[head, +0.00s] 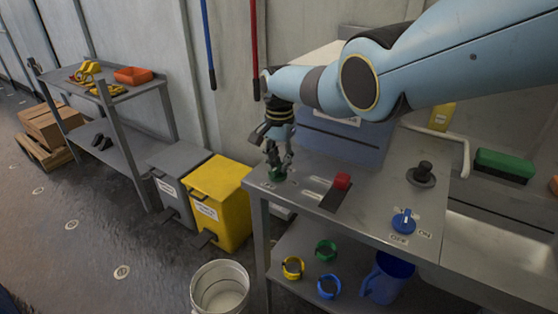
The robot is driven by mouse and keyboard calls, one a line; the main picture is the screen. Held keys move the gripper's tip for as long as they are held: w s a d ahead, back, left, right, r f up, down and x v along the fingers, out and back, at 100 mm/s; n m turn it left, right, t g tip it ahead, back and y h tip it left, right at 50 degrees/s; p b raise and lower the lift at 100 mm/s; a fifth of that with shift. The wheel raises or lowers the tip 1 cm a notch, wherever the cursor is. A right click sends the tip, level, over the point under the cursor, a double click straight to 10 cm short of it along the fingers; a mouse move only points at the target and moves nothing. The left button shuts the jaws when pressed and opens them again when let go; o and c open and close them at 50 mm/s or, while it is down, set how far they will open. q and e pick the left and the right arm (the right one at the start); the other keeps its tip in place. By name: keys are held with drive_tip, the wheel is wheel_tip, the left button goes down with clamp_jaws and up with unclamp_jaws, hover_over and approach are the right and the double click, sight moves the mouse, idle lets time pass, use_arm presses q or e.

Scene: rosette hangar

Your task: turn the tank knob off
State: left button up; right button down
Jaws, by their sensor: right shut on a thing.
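A blue knob (403,222) sits on the metal counter (375,212), with a label that appears to read OFF below it and one like ON to its right. Its exact setting is too small to tell. My right gripper (278,165) points down at the counter's left end, well to the left of the blue knob. Its fingers are shut on a small green thing (277,175) at the counter top, partly hidden by the fingers. My left gripper is not in view.
A red-topped lever (342,182) and a black knob (423,172) stand between the gripper and the counter's right part. A green brush (505,163) lies at the back right. A yellow bin (219,200) and a white bucket (219,288) stand on the floor.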

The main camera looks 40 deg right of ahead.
sight(280, 164)
idle(0.5)
drive_tip(key=c, duration=1.3)
unclamp_jaws()
wheel_tip(280, 164, up, 12)
drive_tip(key=shift+r, duration=0.1)
